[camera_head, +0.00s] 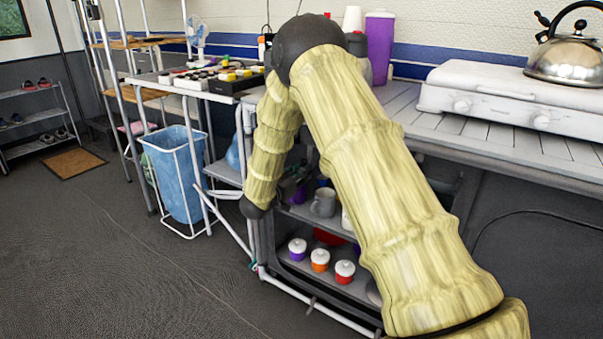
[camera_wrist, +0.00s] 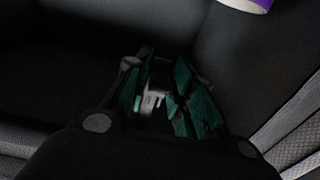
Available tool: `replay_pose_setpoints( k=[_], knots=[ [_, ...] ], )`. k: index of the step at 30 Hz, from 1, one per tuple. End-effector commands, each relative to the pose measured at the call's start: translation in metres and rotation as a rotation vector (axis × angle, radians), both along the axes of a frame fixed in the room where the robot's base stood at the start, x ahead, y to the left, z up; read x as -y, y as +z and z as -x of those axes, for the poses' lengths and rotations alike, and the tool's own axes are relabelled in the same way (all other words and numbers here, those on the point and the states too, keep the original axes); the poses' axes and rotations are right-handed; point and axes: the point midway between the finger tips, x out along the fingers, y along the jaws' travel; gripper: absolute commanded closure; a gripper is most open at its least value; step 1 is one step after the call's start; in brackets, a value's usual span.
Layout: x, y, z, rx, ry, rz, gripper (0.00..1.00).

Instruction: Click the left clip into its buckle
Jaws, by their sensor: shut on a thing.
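In the wrist view, my gripper (camera_wrist: 160,100) shows teal finger pads closed around a small pale grey-white piece (camera_wrist: 152,101). The piece may be the left clip, but it is dim and mostly covered by the fingers. In the head view, my arm reaches up and then down beside the dark shelf unit, and my gripper cannot be clearly made out there. I cannot identify the buckle in either view.
The dark shelf unit (camera_head: 290,212) holds small lidded jars (camera_head: 320,260) and a grey mug (camera_head: 323,203). A blue bin (camera_head: 175,170) stands to the left. A stove (camera_head: 520,95) with a kettle (camera_head: 567,55) sits on the counter at right. Open floor lies at lower left.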

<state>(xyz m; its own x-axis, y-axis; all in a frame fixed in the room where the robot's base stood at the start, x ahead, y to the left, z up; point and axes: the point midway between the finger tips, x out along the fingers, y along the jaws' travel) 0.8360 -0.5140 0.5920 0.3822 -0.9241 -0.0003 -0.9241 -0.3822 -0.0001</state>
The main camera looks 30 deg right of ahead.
Motion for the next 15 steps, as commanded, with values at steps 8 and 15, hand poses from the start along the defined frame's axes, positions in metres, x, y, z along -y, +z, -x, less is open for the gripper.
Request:
replay_pose_setpoints(
  k=[8, 15],
  knots=[
    [-0.009, 0.018, 0.002, 0.000, 0.002, -0.001, 1.00],
    [-0.019, 0.038, 0.007, -0.002, 0.003, -0.001, 1.00]
  ],
)
